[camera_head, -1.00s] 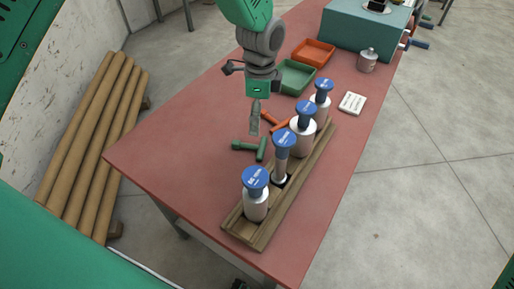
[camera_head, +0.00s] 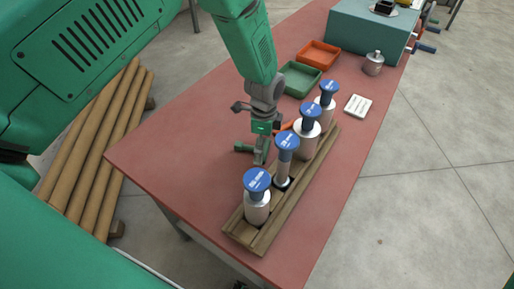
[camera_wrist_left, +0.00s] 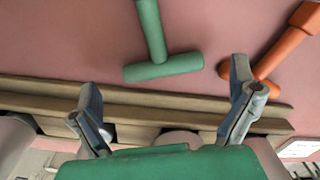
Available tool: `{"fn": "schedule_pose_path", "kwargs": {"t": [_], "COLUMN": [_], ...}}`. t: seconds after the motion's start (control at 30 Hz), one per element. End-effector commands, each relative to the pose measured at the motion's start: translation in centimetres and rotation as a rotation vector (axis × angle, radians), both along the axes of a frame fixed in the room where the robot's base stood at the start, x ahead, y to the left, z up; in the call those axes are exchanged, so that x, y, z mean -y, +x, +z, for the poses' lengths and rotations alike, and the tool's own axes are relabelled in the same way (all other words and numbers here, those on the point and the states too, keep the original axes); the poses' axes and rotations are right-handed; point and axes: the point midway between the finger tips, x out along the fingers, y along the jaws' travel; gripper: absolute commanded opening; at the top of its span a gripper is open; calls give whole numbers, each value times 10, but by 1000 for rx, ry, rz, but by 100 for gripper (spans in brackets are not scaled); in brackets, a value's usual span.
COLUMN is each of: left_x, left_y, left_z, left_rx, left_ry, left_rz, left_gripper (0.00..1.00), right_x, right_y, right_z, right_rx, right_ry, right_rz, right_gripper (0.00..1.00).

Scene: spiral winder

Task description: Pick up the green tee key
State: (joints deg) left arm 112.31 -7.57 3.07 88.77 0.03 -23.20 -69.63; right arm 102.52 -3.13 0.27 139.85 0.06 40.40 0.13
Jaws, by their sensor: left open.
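The green tee key (camera_head: 245,148) lies on the red table, left of the wooden rack. In the head view my left gripper (camera_head: 260,157) is low over it and hides part of it. In the left wrist view the green tee key (camera_wrist_left: 164,66) shows its crossbar ahead of and between the two open fingers of my left gripper (camera_wrist_left: 165,115), with its stem running to the top edge. The fingers are apart and nothing is between them. My right gripper is not in view.
An orange tee key (camera_wrist_left: 276,58) lies close to the right finger. The wooden rack (camera_head: 252,238) holds several blue-capped cylinders near the gripper. A green tray (camera_head: 300,80) and an orange tray (camera_head: 319,55) stand farther back. The table's left part is clear.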

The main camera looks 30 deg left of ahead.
Motion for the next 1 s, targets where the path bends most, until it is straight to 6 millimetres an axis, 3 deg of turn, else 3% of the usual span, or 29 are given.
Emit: {"fn": "schedule_pose_path", "kwargs": {"t": [0.17,0.43,0.47,0.6,0.87,1.0], "left_x": [-1,-1,-1,-1,-1,-1], "left_y": [1,1,1,1,1,2], "left_z": [-22,-25,-25,-25,-25,-15], "left_rx": [0,1,1,1,1,4], "left_ry": [0,0,0,0,0,0], "left_rz": [0,0,0,0,0,1], "left_gripper": [100,100,93,44,44,44], "right_x": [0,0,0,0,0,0], "right_y": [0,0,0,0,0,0], "right_z": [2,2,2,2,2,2], "right_rx": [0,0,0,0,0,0], "right_ry": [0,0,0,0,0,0], "right_rz": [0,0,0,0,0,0], "right_gripper": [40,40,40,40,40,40]}}
